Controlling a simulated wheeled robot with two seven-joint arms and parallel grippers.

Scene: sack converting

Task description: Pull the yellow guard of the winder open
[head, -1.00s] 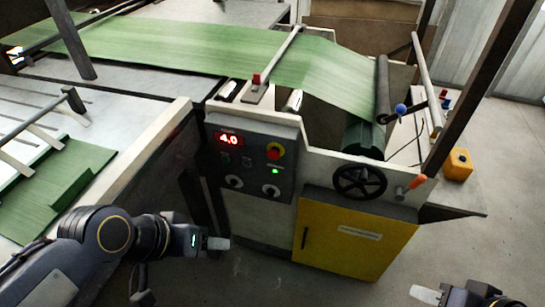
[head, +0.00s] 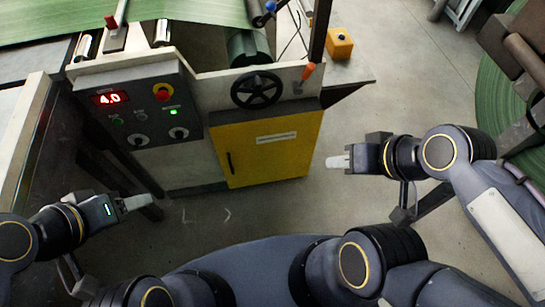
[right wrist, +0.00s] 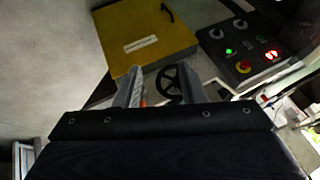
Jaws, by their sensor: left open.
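The yellow guard (head: 270,148) is a flat panel with a white label on the front of the winder, and it sits closed. Its dark upright handle (head: 230,162) is near its left edge. The guard also shows at the top of the right wrist view (right wrist: 150,48), with its handle (right wrist: 167,11) at the top right corner. My right gripper (head: 338,162) is apart from the guard, just right of it in the head view. Its fingers are spread and empty in the right wrist view (right wrist: 163,80). My left gripper (head: 137,202) is open and empty, left of the guard and lower.
The control panel (head: 140,112) with a lit red display is left of the guard. A black handwheel (head: 256,90) and an orange-tipped lever (head: 308,71) are above it. A yellow box (head: 340,43) stands behind. The floor (head: 400,90) to the right is clear.

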